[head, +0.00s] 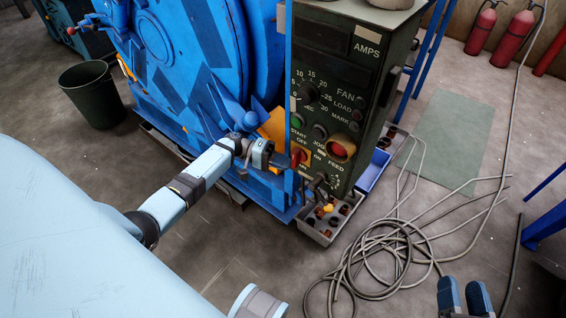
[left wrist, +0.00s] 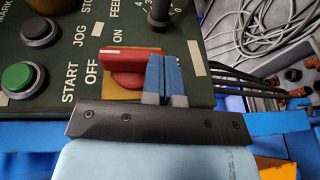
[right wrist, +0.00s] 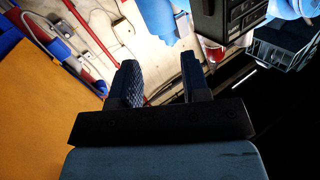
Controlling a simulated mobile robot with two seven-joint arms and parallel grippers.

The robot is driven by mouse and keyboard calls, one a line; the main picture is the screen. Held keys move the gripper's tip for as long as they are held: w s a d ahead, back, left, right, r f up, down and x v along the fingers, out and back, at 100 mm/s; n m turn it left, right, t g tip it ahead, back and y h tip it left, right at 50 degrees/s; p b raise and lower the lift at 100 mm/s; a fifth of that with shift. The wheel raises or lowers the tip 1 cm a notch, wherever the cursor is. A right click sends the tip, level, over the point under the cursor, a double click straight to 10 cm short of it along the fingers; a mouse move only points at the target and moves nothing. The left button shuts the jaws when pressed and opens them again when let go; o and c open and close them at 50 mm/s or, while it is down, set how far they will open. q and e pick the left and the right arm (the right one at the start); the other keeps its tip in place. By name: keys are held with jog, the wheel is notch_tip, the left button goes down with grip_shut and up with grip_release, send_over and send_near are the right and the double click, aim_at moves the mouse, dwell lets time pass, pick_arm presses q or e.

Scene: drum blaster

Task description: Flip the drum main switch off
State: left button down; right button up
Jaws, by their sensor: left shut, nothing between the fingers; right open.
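The red main switch (head: 300,157) is a rotary knob on a yellow plate, low on the dark green control panel (head: 330,95). In the left wrist view the red switch (left wrist: 132,54) has a bar handle with a white mark, close to the OFF lettering. My left gripper (head: 281,160) is shut and empty at the panel. Its fingertips (left wrist: 165,78) are beside the right part of the switch in the left wrist view and cover some of it; contact cannot be told. My right gripper (head: 466,296) is open and empty at the lower right, away from the panel; its fingers (right wrist: 160,82) are spread.
The blue drum machine (head: 190,60) stands left of the panel. Green (left wrist: 17,77) and black (left wrist: 40,30) buttons are close to the switch. Grey cables (head: 375,255) lie coiled on the floor at right, near a parts tray (head: 318,232). A dark bin (head: 92,95) stands at left.

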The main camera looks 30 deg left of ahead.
pick_arm(q)
notch_tip(320, 180, up, 20)
jog(key=p, duration=0.5)
pick_arm(e)
jog(key=s+d+f+g+h, duration=0.2)
jog(key=d+f+g+h, duration=0.1)
jog(key=f, duration=0.4)
jog(key=shift+s+d+f+g, duration=0.25)
jog(key=shift+d+f+g, duration=0.2)
jog(key=shift+g, duration=0.25)
